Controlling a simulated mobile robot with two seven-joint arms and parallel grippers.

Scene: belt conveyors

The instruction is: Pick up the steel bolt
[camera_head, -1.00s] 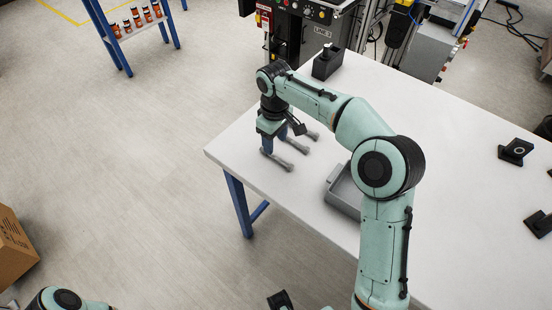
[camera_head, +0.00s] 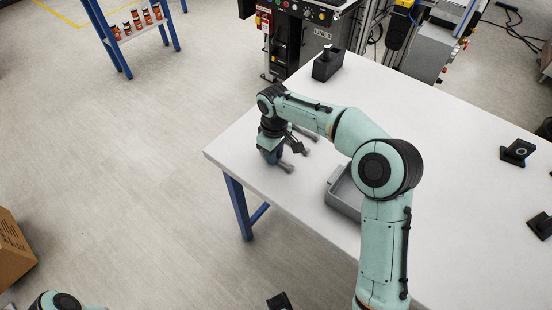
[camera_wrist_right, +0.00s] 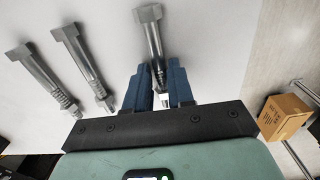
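Three grey steel bolts lie side by side near the left edge of the white table. In the right wrist view, one bolt (camera_wrist_right: 152,38) lies between the blue fingers of my right gripper (camera_wrist_right: 159,82). The fingers sit close along both sides of its shank; whether they press on it I cannot tell. The other two bolts, the middle one (camera_wrist_right: 80,58) and the far left one (camera_wrist_right: 42,75), lie apart from the gripper. In the head view, my right gripper (camera_head: 271,155) points down at table height, partly covering the nearest bolt (camera_head: 285,166). My left gripper does not show clearly.
A grey tray (camera_head: 341,201) stands on the table right of the bolts, partly behind my right arm. A black block (camera_head: 327,63) is at the back edge, and black fixtures (camera_head: 517,151) lie at the right. A cardboard box (camera_head: 14,246) is at the far left.

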